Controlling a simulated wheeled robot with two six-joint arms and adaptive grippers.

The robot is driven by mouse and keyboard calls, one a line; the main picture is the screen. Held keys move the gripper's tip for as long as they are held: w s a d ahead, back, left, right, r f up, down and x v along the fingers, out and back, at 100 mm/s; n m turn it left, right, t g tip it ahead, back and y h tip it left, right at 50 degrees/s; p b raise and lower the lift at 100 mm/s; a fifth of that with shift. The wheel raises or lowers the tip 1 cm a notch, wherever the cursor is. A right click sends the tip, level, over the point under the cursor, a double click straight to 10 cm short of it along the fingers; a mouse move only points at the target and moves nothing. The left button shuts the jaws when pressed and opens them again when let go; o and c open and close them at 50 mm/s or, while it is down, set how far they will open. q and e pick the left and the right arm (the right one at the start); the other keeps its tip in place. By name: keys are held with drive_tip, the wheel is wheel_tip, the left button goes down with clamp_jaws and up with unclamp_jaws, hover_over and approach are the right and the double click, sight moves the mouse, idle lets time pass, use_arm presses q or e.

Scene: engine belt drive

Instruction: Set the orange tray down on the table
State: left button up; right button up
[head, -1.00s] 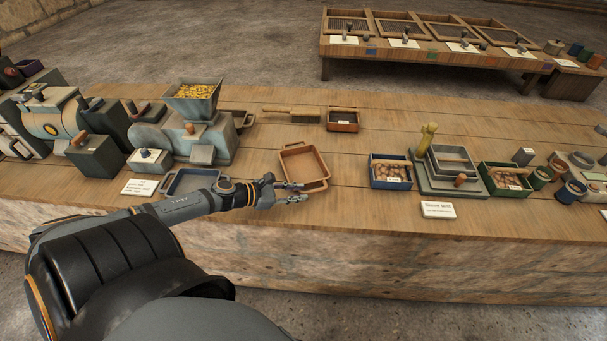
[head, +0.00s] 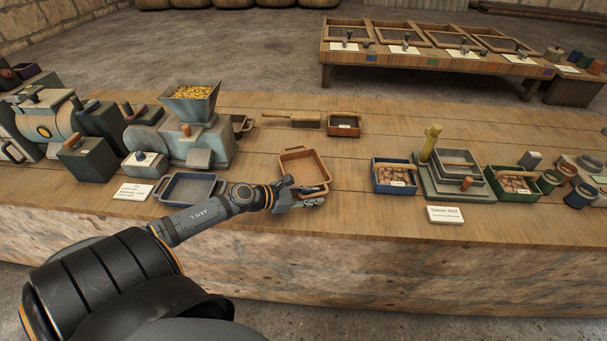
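The orange tray (head: 300,162) is a shallow open box of orange-brown colour, empty inside. In the head view it sits at the middle of the long wooden table and looks flat on the top. My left gripper (head: 311,196) is at the tray's near edge, by its front handle. Its two fingers look apart, one above the other in the picture. They hide part of the near edge, and I cannot tell whether they touch it. My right gripper is not in view.
A blue-grey tray (head: 190,188) lies left, beside the mill with a hopper of yellow grain (head: 193,102). A small brown box (head: 344,125) and a brush stand behind. A blue box (head: 395,178) stands right. Bare table (head: 350,205) lies between it and my gripper.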

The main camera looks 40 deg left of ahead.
use_arm(q)
clamp_jaws()
